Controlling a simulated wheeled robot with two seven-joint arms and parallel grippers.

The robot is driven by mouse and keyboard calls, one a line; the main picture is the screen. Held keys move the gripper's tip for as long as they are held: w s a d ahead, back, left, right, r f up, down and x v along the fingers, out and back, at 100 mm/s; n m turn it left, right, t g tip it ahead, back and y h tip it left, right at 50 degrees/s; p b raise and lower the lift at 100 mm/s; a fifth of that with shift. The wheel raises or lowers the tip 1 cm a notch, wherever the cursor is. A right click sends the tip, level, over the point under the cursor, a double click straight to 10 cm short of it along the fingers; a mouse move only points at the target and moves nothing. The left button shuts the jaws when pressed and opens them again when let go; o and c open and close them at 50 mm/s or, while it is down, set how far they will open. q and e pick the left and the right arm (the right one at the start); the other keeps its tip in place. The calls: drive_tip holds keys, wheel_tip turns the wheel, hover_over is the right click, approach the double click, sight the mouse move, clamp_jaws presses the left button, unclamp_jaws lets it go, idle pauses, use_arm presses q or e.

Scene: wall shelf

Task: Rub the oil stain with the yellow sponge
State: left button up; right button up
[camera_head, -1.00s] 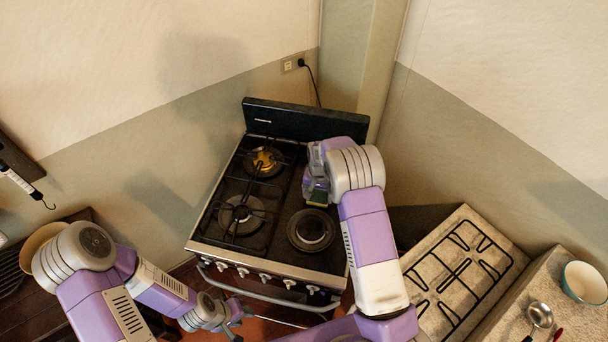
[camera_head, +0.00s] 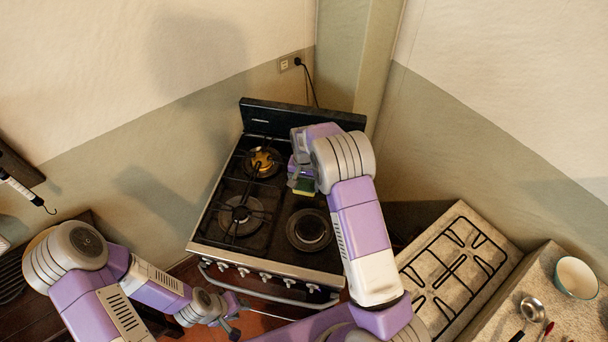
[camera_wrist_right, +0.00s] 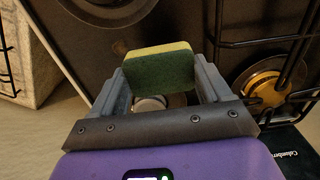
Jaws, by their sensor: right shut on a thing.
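The yellow sponge (camera_head: 303,188), with a dark green side, is in my right gripper (camera_head: 299,174) above the right part of the black stove (camera_head: 276,198). In the right wrist view the sponge (camera_wrist_right: 160,66) sits between the two grey fingers of the right gripper (camera_wrist_right: 162,82). Whether it touches the stove is hard to tell. A golden-yellow patch (camera_head: 263,161) shows at the back left burner; I cannot tell if it is stain or burner metal. No other oil stain is clear. My left gripper (camera_head: 233,322) is low in front of the stove, its jaw state unclear.
Black grates cover the left burners (camera_head: 240,216); the front right burner (camera_head: 309,230) has no grate over it. The stove's back panel (camera_head: 300,119) stands near the wall. A stone counter with a black grate (camera_head: 455,268) and a bowl (camera_head: 577,277) are at the right.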

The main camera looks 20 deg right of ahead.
drive_tip(key=shift+r+p, duration=0.6)
drive_tip(key=shift+r, duration=0.65)
